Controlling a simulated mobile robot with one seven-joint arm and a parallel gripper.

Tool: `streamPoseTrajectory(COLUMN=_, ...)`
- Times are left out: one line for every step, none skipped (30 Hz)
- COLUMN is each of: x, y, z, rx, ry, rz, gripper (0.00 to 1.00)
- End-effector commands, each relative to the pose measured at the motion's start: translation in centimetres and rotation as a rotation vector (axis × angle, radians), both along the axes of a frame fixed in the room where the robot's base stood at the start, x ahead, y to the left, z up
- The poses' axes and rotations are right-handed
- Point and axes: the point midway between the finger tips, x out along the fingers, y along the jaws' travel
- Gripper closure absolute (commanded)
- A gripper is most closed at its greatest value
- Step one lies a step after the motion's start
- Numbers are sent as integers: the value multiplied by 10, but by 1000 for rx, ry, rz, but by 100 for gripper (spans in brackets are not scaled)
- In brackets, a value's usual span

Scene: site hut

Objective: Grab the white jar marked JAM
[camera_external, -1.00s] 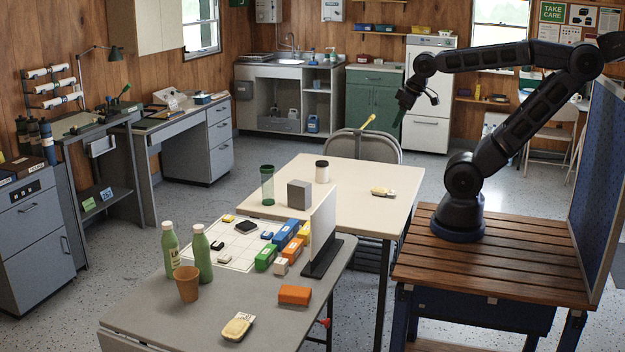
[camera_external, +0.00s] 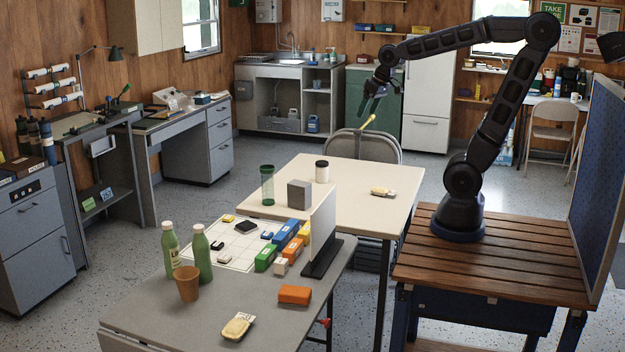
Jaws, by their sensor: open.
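A white jar with a dark lid (camera_external: 322,172) stands upright on the cream table (camera_external: 350,215), near its far left part. Any marking on it is too small to read. My gripper (camera_external: 369,113) is open and empty. It is in the air, higher in the picture than the jar and to its right, clearly apart from it.
A grey block (camera_external: 299,194) and a green clear tumbler (camera_external: 267,185) stand left of the jar. An upright white panel (camera_external: 322,228) stands in front, by several coloured boxes. A grey chair (camera_external: 387,150) is behind.

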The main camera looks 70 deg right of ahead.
Motion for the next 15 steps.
streamPoseTrajectory(x=15, y=-8, z=-2, rx=8, ry=6, rz=-26, gripper=16)
streamPoseTrajectory(x=22, y=-13, z=-3, rx=13, ry=8, rz=-40, gripper=16)
streamPoseTrajectory(x=33, y=-19, z=-5, rx=19, ry=9, rz=-58, gripper=16)
streamPoseTrajectory(x=41, y=-24, z=-6, rx=23, ry=10, rz=-73, gripper=16)
streamPoseTrajectory(x=48, y=-28, z=-8, rx=27, ry=11, rz=-87, gripper=16)
streamPoseTrajectory(x=58, y=-35, z=-10, rx=32, ry=13, rz=-107, gripper=16)
streamPoseTrajectory(x=66, y=-40, z=-12, rx=35, ry=14, rz=-121, gripper=16)
streamPoseTrajectory(x=73, y=-45, z=-14, rx=38, ry=15, rz=-136, gripper=16)
streamPoseTrajectory(x=83, y=-53, z=-17, rx=43, ry=16, rz=-156, gripper=16)
streamPoseTrajectory(x=91, y=-58, z=-20, rx=46, ry=18, rz=-172, gripper=16)
streamPoseTrajectory(x=98, y=-64, z=-22, rx=48, ry=19, rz=-186, gripper=16)
streamPoseTrajectory(x=108, y=-72, z=-26, rx=51, ry=18, rz=-206, gripper=16)
streamPoseTrajectory(x=115, y=-78, z=-29, rx=53, ry=21, rz=-220, gripper=16)
streamPoseTrajectory(x=122, y=-84, z=-32, rx=54, ry=22, rz=-235, gripper=16)
streamPoseTrajectory(x=131, y=-92, z=-36, rx=56, ry=22, rz=-255, gripper=16)
